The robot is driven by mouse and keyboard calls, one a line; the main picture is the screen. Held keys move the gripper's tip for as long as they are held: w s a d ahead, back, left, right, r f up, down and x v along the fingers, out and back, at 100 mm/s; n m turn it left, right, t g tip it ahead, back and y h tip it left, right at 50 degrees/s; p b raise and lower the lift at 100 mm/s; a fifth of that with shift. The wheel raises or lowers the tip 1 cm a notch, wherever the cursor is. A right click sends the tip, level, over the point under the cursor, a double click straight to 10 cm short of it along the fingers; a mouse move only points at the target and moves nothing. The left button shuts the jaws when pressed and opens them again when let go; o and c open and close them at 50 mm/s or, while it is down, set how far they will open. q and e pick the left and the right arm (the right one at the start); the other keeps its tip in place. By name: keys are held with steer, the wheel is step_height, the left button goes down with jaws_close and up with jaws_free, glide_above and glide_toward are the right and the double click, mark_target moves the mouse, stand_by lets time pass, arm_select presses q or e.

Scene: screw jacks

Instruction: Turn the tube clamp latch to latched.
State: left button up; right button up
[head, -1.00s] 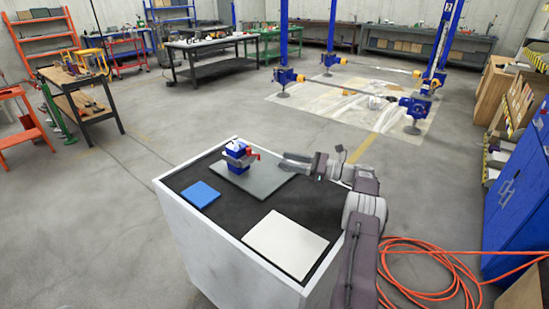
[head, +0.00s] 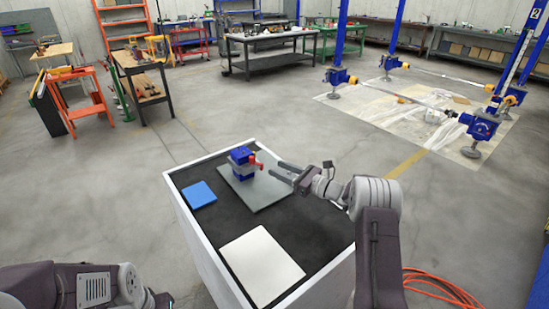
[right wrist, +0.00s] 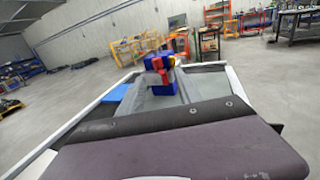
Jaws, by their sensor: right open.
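The tube clamp (head: 240,157) is a small blue block with grey parts, standing upright on a grey plate (head: 262,190) on the cabinet top. Its red latch (head: 257,161) sticks out on the right side, toward my right gripper. The clamp also shows in the right wrist view (right wrist: 163,80), with the red latch (right wrist: 158,66) facing me. My right gripper (head: 277,170) is open and empty, just right of the latch, with a small apparent gap. Whether the latch is latched is too small to tell. My left arm shows at the lower left, its fingers out of frame.
A blue pad (head: 198,194) lies left of the plate, and a white panel (head: 262,266) lies nearer me. The dark top (head: 222,222) between them is clear. The white cabinet rim (head: 195,238) bounds it. An orange hose (head: 440,288) lies on the floor at right.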

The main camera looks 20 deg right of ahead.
mark_target(256, 163)
steer(key=shift+a, duration=0.25)
steer(key=x, duration=0.9)
steer(key=shift+a+p, duration=0.15)
steer(key=shift+p, duration=0.15)
jaws_close()
